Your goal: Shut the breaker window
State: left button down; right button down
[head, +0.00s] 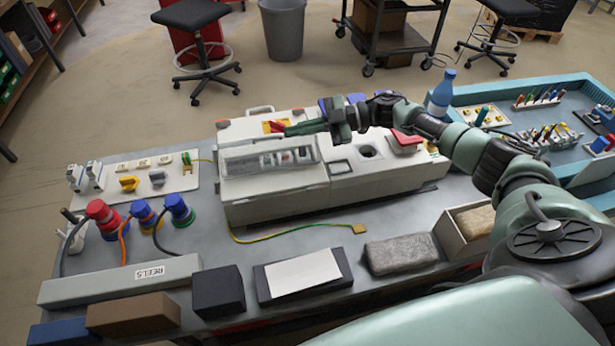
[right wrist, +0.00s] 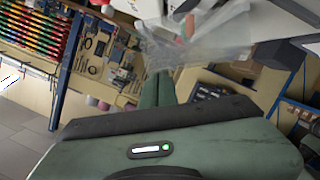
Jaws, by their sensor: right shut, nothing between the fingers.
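The breaker window (head: 240,165) is a clear framed cover on the front of the long white socket box (head: 275,206), with breakers showing through it. It looks tilted out from the box; its exact angle is hard to tell. In the right wrist view the clear window (right wrist: 222,38) shows beyond the fingers. My right gripper (head: 288,130) is shut and empty. Its green fingers point left, just above and behind the window's upper edge; I cannot tell whether they touch it. My left gripper is not in view.
Red and blue plugs (head: 103,216) with cables stand at the left, behind a grey REELS box (head: 120,282). A red cover (head: 406,141) stands on the box's right part. A blue bottle (head: 442,92) and teal tray (head: 471,94) are at the right. Brown and dark blocks line the front edge.

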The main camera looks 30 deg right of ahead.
jog(key=w+f+m+g+b, duration=0.1)
jog(key=m+b, duration=0.1)
jog(key=w+d+f+m+b, duration=0.1)
jog(key=w+b, duration=0.1)
jog(key=shift+w+f+m+g+b, duration=0.2)
jog(key=shift+f+m+g+b, duration=0.2)
jog(key=shift+w+d+f+b, duration=0.1)
jog(key=shift+w+f+b, duration=0.3)
jog(key=shift+b, duration=0.4)
jog(key=s+d+r, duration=0.2)
jog(key=d+r, duration=0.4)
jog(key=d, duration=0.3)
jog(key=shift+s+d+r, duration=0.2)
jog(key=shift+s+r, duration=0.05)
jog(key=shift+s, duration=0.1)
